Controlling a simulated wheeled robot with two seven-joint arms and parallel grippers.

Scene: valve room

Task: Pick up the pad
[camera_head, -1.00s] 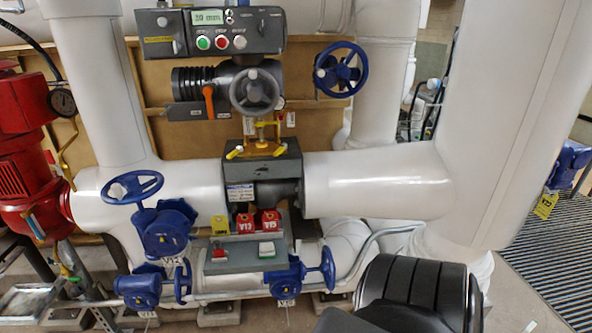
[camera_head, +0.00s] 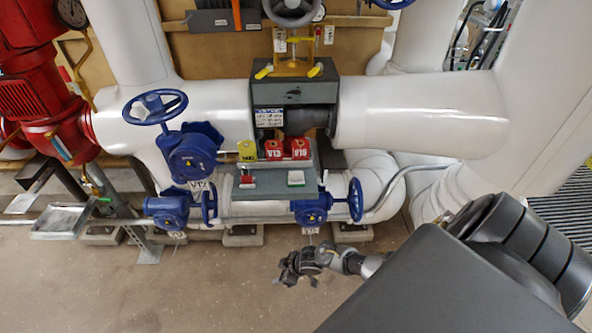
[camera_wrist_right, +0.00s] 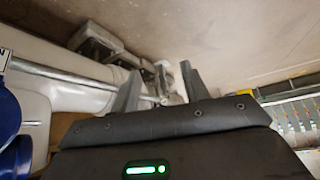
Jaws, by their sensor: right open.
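A small white flat block (camera_head: 296,178) lies on the grey shelf (camera_head: 270,191) below the pipe; it may be the pad, but I cannot tell for sure. A small red and white item (camera_head: 247,181) lies to its left on the same shelf. My right gripper (camera_head: 292,274) is low in front of the pipes, below and apart from the shelf. In the right wrist view its two fingers (camera_wrist_right: 160,88) stand apart with nothing held between them. My left gripper is not in view.
Yellow (camera_head: 247,150) and red tags marked V13 (camera_head: 272,149) and V15 (camera_head: 301,148) stand at the back of the shelf. Blue valves with handwheels (camera_head: 312,210) (camera_head: 192,153) flank it. The concrete floor (camera_head: 200,290) in front is clear.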

